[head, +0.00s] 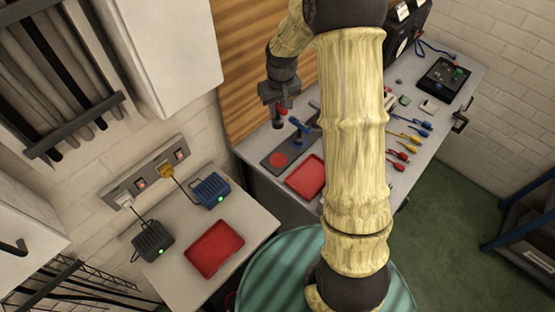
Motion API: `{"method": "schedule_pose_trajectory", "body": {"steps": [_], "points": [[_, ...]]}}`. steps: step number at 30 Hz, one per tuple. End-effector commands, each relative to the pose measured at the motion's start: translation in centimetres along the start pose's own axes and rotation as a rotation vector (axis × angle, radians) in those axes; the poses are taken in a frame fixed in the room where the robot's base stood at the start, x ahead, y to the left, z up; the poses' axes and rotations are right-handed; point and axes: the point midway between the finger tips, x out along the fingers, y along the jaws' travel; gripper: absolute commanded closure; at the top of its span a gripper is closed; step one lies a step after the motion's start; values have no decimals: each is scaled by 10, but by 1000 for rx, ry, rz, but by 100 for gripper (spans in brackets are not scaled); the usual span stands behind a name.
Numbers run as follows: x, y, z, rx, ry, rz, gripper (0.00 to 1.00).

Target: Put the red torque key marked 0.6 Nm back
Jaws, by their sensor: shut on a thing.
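My gripper (278,108) points down above the left part of the workbench. It is shut on a small red thing, which I take to be the red torque key (277,123). Most of that key is hidden by the fingers, and its 0.6 Nm mark cannot be read. Below it on the bench lies a dark grey plate (292,148) with a flat red round spot (278,160) on it. A blue upright piece (300,126) stands at the plate's farther end, to the right of my gripper. The key appears to be above the plate, apart from it.
A red tray (306,177) lies beside the plate. Several red, blue and yellow-cabled tools (402,156) lie farther right on the workbench. A nearer table holds another red tray (215,248), a blue box (211,190) and a black box (153,240). My arm hides the bench's middle.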

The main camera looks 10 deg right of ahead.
Motion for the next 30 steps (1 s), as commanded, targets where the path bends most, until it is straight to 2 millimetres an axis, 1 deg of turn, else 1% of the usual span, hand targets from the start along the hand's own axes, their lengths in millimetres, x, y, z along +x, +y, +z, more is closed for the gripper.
{"method": "schedule_pose_trajectory", "body": {"steps": [11,15,21,24,27,30], "points": [[24,1,3,2,1,0,100],[39,0,4,-2,1,0,100],[72,-1,8,-2,1,0,100],[84,-1,10,-2,1,0,100],[90,0,10,-2,2,0,100],[92,0,11,-2,2,0,100]]}}
